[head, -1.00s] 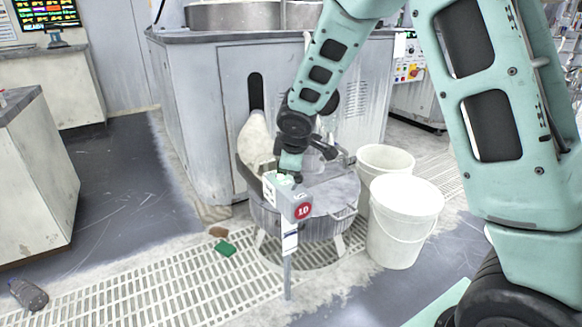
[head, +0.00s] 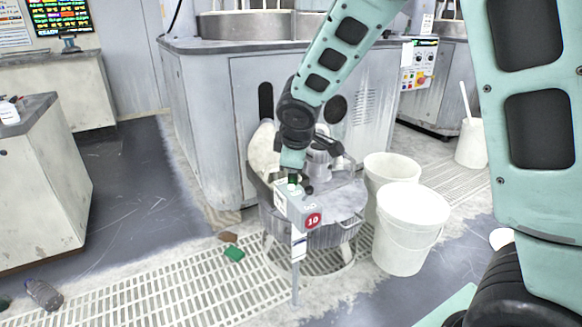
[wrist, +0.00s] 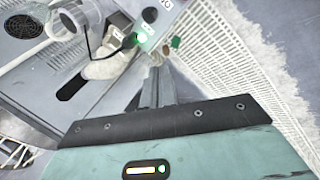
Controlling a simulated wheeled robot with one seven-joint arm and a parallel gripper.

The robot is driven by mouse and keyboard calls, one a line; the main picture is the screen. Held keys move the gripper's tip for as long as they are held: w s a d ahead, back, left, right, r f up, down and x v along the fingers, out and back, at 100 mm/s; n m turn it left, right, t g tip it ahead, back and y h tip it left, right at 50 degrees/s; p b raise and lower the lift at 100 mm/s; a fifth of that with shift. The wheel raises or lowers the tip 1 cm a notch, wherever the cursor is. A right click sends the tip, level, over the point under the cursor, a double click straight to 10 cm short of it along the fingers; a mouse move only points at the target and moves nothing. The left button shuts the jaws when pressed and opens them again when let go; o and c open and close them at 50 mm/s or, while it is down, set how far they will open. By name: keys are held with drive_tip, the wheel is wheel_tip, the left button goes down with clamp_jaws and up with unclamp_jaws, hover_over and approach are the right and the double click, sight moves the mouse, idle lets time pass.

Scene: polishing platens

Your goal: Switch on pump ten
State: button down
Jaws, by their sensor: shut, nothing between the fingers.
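The pump ten control box (head: 290,205) is a small grey box on a thin post, with a red disc marked 10 (head: 313,220) on its front. White labels show on it. I cannot tell whether the tips touch the box. Part of the box top is hidden by my gripper.
A round metal tank (head: 345,205) on legs stands behind the box. Two white buckets (head: 408,235) stand to its right. A large grey cabinet (head: 215,120) is behind. A green block (head: 234,254) and a bottle (head: 43,294) lie on the floor at left. The grating (head: 170,285) is otherwise mostly clear.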

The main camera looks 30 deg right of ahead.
drive_tip(key=v, duration=0.2)
drive_tip(key=shift+s+r, duration=0.1)
drive_tip(key=shift+s, duration=0.3)
drive_tip(key=shift+a, duration=0.1)
drive_tip(key=s+a+m+g+y, duration=0.15)
drive_tip(key=s+a, duration=0.35)
drive_tip(key=s, duration=0.5)
drive_tip(key=s+a+f+m+g, duration=0.1)
drive_tip(key=s+a+g, duration=0.1)
drive_tip(key=s+a, duration=0.6)
drive_tip(key=s+a+m+g+y, duration=0.1)
drive_tip(key=s+a+g, duration=0.15)
drive_tip(key=s, duration=0.95)
wheel_tip(320, 180, up, 26)
drive_tip(key=p, duration=2.6)
drive_tip(key=shift+w+a+p, duration=0.15)
drive_tip(key=shift+w+p, duration=0.05)
drive_tip(key=shift+p, duration=0.15)
drive_tip(key=shift+f+n, duration=0.1)
drive_tip(key=shift+n, duration=0.15)
